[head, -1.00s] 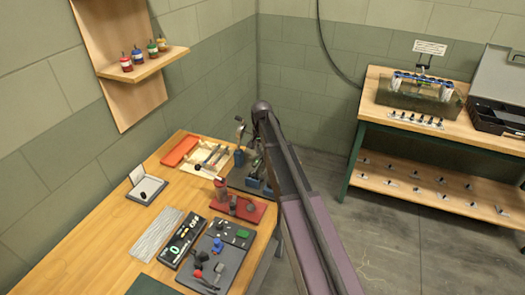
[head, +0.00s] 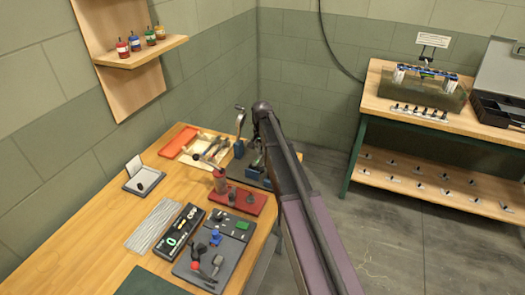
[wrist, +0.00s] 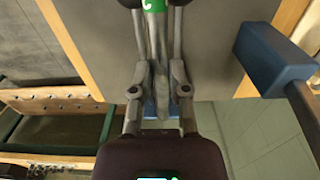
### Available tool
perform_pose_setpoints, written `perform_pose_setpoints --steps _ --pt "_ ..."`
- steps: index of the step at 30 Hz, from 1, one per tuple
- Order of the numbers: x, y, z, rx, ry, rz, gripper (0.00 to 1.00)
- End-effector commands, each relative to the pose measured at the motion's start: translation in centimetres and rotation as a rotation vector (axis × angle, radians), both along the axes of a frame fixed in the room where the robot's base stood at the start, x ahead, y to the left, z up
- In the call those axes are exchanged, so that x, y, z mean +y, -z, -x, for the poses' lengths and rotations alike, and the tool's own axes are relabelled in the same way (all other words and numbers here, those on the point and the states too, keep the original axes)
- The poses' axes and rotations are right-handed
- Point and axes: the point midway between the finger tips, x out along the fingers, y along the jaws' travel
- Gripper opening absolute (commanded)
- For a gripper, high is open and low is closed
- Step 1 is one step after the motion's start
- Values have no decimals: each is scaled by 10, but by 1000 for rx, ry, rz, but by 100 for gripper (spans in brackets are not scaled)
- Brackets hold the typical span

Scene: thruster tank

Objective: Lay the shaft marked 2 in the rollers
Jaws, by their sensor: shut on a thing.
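In the wrist view my gripper (wrist: 155,8) is at the top edge, its tips partly cut off. It is shut on a slim grey shaft (wrist: 156,55) with a green patch and a white mark; the figure cannot be read for certain. Below it is a grey plate (wrist: 205,50) with a blue block (wrist: 270,62) to the right and some blue behind the fingers. In the head view this grey plate with blue posts (head: 239,148) stands at the far right of the bench, partly behind my arm. My gripper is hidden there, and the rollers cannot be made out clearly.
A pale rack (head: 190,157) with grey parts and an orange tray (head: 178,141) lie left of the plate. A red stand (head: 247,203), a black case (head: 177,236) and a grey board (head: 212,262) are nearer. A second bench (head: 385,105) stands right.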

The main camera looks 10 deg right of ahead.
Motion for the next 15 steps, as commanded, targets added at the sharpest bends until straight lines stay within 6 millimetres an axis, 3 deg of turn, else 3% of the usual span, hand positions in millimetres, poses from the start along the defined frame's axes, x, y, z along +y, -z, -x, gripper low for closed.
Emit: perform_pose_setpoints --steps 15 --pt "-1 13 0 0 1 0 0"
